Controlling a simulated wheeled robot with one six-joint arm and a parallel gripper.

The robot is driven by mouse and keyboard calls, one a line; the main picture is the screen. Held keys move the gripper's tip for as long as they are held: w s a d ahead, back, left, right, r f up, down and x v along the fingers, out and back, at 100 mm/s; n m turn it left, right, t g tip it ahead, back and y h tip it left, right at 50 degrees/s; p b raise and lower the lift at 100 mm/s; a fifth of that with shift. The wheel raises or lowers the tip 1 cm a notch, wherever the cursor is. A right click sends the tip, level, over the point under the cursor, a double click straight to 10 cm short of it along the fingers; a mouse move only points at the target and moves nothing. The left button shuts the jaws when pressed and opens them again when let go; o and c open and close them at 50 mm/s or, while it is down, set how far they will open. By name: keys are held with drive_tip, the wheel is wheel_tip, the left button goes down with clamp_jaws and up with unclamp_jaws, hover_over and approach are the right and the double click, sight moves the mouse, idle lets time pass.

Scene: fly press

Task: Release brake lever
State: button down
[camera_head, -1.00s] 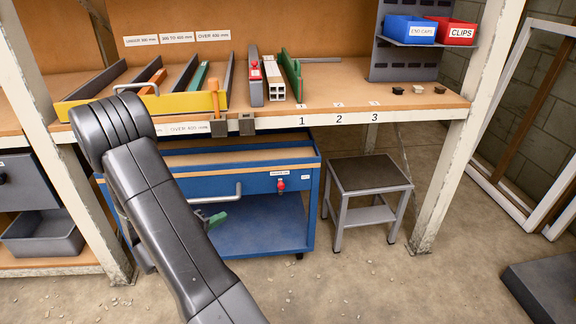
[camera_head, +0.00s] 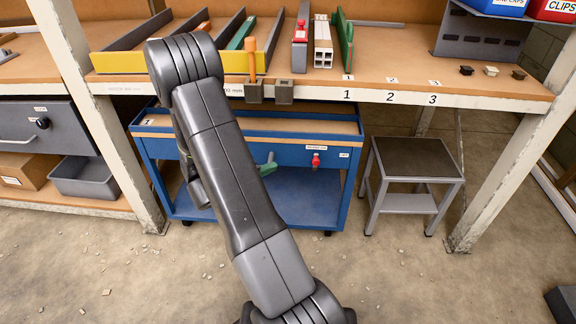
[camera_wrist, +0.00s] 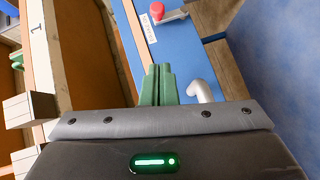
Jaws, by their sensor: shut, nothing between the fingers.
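The brake lever (camera_head: 316,161), with a red grip, is on the front of the blue cart (camera_head: 210,145), below a small white label. In the wrist view the red grip of the lever (camera_wrist: 157,9) shows at the top edge, with a pale metal part beside it. My gripper (camera_head: 267,163) has green fingers and is in front of the cart, left of the lever and apart from it. In the wrist view its fingers (camera_wrist: 158,85) are together and empty. My arm hides part of the cart's front.
The cart's grey handle (camera_wrist: 202,90) shows close beside my fingers in the wrist view. The workbench (camera_head: 450,92) overhangs the cart. A stool (camera_head: 414,160) stands right of the cart. Open floor lies in front.

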sight(316, 165)
drive_tip(key=s+d+b+x, duration=0.2)
drive_tip(key=b+x, duration=0.3)
drive_tip(key=x, duration=0.7)
drive_tip(key=shift+f, duration=0.3)
drive_tip(key=shift+r, duration=0.1)
drive_tip(key=shift+d+r+p, duration=0.1)
drive_tip(key=shift+d+p, duration=0.05)
drive_tip(key=shift+p, duration=0.45)
